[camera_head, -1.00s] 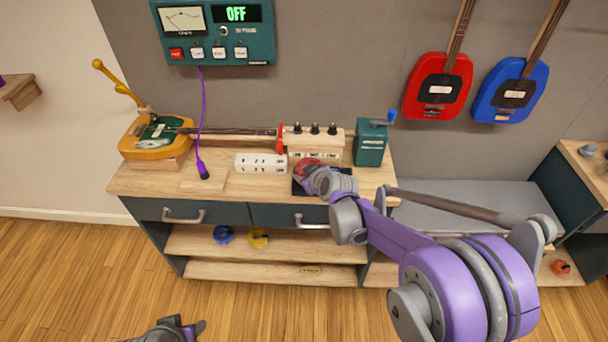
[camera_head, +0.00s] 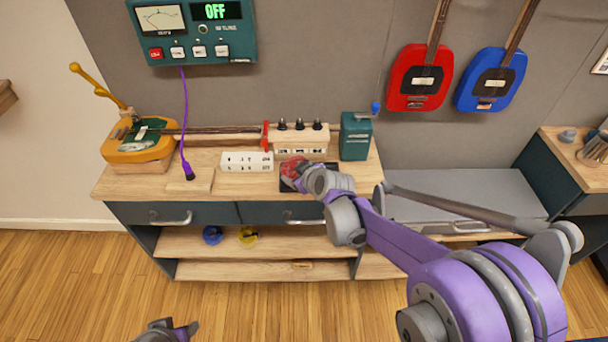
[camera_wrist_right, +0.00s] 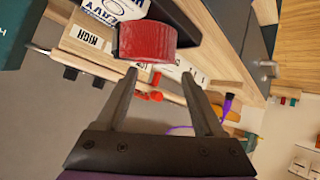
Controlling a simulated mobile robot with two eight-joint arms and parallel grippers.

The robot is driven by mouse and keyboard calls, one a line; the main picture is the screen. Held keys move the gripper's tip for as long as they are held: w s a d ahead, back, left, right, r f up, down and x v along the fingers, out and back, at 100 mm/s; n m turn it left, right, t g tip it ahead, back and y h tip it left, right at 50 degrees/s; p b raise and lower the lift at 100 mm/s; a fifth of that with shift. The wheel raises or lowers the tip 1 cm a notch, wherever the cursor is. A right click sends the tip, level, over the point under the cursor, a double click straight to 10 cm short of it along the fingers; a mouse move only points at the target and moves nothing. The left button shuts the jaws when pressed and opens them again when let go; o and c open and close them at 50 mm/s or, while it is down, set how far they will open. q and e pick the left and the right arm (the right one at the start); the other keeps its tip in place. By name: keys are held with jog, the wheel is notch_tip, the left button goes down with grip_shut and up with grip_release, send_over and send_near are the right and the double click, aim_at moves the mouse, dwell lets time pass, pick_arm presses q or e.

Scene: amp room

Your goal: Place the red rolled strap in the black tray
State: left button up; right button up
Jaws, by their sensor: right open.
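The red rolled strap (camera_head: 292,170) is at the black tray (camera_head: 290,190) on the workbench, over the tray's dark surface. I cannot tell for sure that it lies flat on the tray. My right gripper (camera_head: 304,178) is beside the strap, its hand hiding part of the tray. In the right wrist view the strap (camera_wrist_right: 147,42) is just past the tips of my open right gripper (camera_wrist_right: 159,76), and a gap shows beside one finger. My left gripper (camera_head: 172,329) is partly in view at the bottom edge, low and away from the bench; its jaws are unclear.
On the bench (camera_head: 125,183) are a white labelled block (camera_head: 247,162), a wooden block with black knobs (camera_head: 300,140), a teal crank box (camera_head: 356,137) and a yellow guitar body (camera_head: 135,150). A purple cable (camera_head: 184,120) hangs to the bench top.

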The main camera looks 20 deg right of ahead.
jog(key=v, duration=0.8)
jog(key=s+f+m+g+h, duration=0.1)
jog(key=s+f+m+g, duration=0.1)
jog(key=s, duration=1.1)
jog(key=s+f+m+g+h, duration=0.1)
jog(key=s+f+m+g, duration=0.2)
jog(key=s, duration=1)
jog(key=shift+s+d+f+m+g, duration=0.2)
jog(key=shift+d+f+m+g, duration=0.15)
jog(key=shift+f, duration=0.2)
jog(key=r+p, duration=0.2)
jog(key=shift+w+r+p, duration=0.35)
jog(key=shift+w+r, duration=0.05)
